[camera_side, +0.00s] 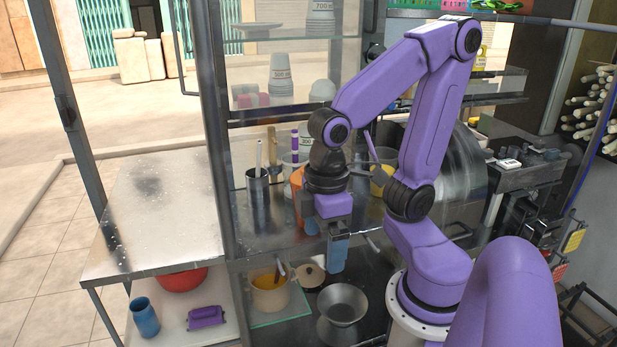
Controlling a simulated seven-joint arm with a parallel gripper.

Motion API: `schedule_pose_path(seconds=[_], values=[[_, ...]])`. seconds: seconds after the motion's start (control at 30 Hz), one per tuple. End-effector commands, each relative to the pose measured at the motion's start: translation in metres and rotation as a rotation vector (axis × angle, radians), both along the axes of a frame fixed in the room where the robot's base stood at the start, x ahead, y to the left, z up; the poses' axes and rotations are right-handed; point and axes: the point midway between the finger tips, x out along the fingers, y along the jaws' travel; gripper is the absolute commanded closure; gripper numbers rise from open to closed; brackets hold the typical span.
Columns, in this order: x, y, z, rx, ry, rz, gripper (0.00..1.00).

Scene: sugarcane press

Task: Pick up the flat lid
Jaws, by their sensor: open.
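A pale round lid-like piece with a dark knob (310,273) lies on the lower shelf, between a yellowish pot and a metal bowl. It is small in the picture, and I cannot tell for certain that it is the flat lid. My gripper (326,240) has blue fingers pointing down at the front of the metal counter, above and slightly right of that piece. The fingers are apart with nothing visible between them. The gripper does not appear to touch the piece.
The yellowish pot (270,294) with a handle sticking up stands left of the piece, and the metal bowl (343,304) stands right. A metal cup (258,197) and an orange container (298,190) stand on the counter near my wrist. The white side table (160,215) is clear.

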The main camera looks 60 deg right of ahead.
Motion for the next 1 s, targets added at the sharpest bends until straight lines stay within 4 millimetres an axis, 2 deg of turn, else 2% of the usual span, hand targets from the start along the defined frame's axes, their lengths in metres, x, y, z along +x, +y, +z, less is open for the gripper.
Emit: schedule_pose_path(seconds=[0.1,0.27,0.5,0.8,1.0], values=[[0.031,-0.004,0.020,-0.003,0.004,-0.258,0.00],[0.068,-0.017,0.046,-0.014,0.013,-0.602,0.00],[0.114,-0.053,0.086,-0.029,0.027,-1.119,0.00],[0.148,-0.115,0.137,-0.050,0.045,-1.765,0.00],[0.153,-0.159,0.170,-0.068,0.058,-2.183,0.00]])
